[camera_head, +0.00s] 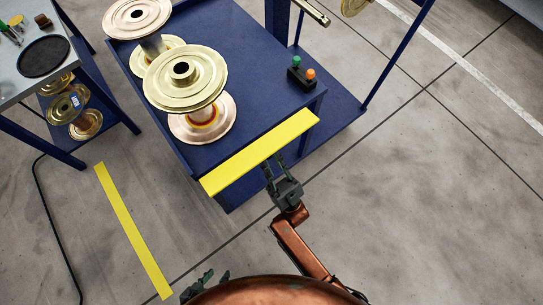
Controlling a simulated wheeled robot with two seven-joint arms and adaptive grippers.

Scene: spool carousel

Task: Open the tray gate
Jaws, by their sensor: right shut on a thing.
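The yellow tray gate (245,160) is a long flat bar along the front edge of the blue tray (262,75). My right gripper (273,167) is at the near edge of the gate, right of its middle, and is shut on it. The fingertips are partly lost against the dark blue below the gate. My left gripper (198,287) is low in the picture, over the floor and away from the gate. It is partly hidden by my own body, and its jaws cannot be made out.
Several metal spools (186,73) stand on the tray's left side. A side table (20,80) stands at the left, with spools below. A yellow floor strip (132,230) and cable lie on otherwise clear floor.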

